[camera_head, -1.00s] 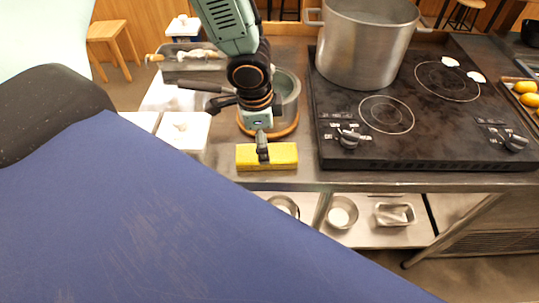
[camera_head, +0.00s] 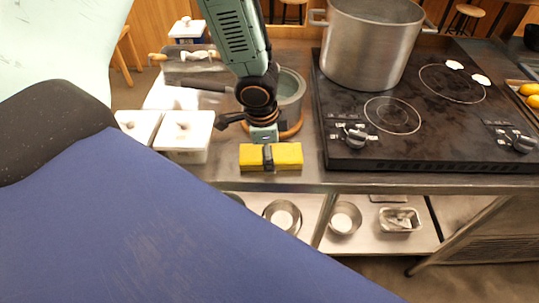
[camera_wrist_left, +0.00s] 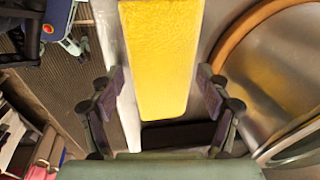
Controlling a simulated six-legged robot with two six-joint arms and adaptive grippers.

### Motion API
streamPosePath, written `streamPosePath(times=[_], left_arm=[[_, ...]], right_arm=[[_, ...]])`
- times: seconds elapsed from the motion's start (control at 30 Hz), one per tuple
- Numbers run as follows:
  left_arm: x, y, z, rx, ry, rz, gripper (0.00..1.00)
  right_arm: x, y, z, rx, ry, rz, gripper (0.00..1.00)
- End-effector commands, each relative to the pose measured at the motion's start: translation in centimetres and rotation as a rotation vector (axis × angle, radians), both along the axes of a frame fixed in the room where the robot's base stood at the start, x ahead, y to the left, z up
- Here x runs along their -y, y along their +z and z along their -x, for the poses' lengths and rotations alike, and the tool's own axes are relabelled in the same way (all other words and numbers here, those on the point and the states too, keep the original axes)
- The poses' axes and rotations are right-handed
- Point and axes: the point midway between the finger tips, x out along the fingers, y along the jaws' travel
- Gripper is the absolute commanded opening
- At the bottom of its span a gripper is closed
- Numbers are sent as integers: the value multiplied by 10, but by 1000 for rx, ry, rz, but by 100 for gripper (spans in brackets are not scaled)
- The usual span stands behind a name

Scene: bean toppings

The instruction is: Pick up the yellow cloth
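The yellow cloth (camera_head: 288,157) looks like a thick folded block and lies at the front edge of the metal counter, left of the stove. My left gripper (camera_head: 267,157) is directly over its middle, pointing down. In the left wrist view, the cloth (camera_wrist_left: 165,50) runs away from me between the two fingers of my left gripper (camera_wrist_left: 161,88). The fingers are spread, with small gaps visible on both sides of the cloth. My right gripper is not in view.
A pot with a wooden base (camera_head: 290,97) stands close behind the cloth. White lidded containers (camera_head: 187,141) are to the left. The black stove (camera_head: 345,155) with a large steel pot (camera_head: 368,45) is to the right. Metal bowls (camera_head: 344,217) sit on the lower shelf.

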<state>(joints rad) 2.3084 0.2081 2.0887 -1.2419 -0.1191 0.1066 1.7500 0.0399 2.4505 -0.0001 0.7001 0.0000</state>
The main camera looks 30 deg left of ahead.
Motion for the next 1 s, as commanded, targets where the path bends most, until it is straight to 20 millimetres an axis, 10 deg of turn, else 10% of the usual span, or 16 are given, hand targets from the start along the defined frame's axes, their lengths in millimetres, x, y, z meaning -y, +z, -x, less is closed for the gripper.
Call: streamPosePath(times=[0.5, 1.0], left_arm=[[0, -1, 0, -1, 0, 1, 30], [0, 29, 0, 1, 1, 0, 30]], right_arm=[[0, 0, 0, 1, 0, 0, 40], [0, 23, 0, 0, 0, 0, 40]])
